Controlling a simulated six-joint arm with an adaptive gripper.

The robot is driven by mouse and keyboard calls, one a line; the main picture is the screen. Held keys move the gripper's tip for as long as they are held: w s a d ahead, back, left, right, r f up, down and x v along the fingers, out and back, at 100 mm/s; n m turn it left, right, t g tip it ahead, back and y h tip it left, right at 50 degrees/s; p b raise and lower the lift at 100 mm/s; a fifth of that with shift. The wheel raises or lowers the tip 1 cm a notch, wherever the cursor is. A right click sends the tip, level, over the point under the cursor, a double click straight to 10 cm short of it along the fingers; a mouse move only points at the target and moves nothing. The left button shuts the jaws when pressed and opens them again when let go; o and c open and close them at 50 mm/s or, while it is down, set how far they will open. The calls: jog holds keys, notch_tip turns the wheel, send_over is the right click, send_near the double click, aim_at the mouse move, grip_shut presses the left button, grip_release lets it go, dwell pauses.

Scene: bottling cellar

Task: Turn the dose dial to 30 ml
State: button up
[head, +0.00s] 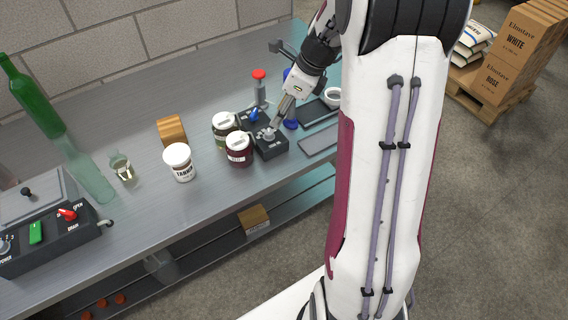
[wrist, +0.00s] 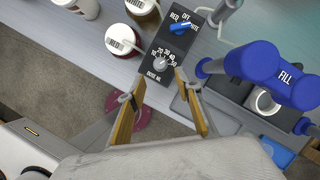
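The dose dial (wrist: 160,63) is a small pale round knob on a dark control box, with white numbers around it and "DOSE ML" printed below. Its pointer is too small to read. In the head view the dial (head: 268,134) sits on top of the black box (head: 272,151). My gripper (wrist: 160,78) is open, its two fingers spread on either side of the dial's near side in the wrist view. In the head view my gripper (head: 275,124) is just above the dial. I cannot tell whether the fingers touch it.
A blue selector knob (wrist: 180,27) is beyond the dial on the same panel. Dark jars, one with a white lid (head: 238,142), stand close left of the box. A blue "FILL" part (wrist: 270,68) is at the right. A cup (head: 333,97) stands farther right.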

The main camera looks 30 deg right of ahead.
jog(key=s+a+r+n+h, duration=0.1)
jog(key=s+a+r+n, duration=0.2)
jog(key=s+n, duration=0.4)
jog(key=s+a+r+n+h, duration=0.1)
jog(key=s+a+r+n, duration=0.2)
jog(key=n, duration=0.6)
jog(key=s+a+r+n, duration=0.3)
jog(key=s+a+n, duration=0.3)
jog(key=s+n, duration=0.2)
jog(key=shift+s+a+n+g+h, duration=0.2)
jog(key=shift+s+n+g+h, duration=0.15)
jog(key=shift+s, duration=1)
dwell(0.3)
jog(key=shift+r, duration=0.1)
dwell(0.4)
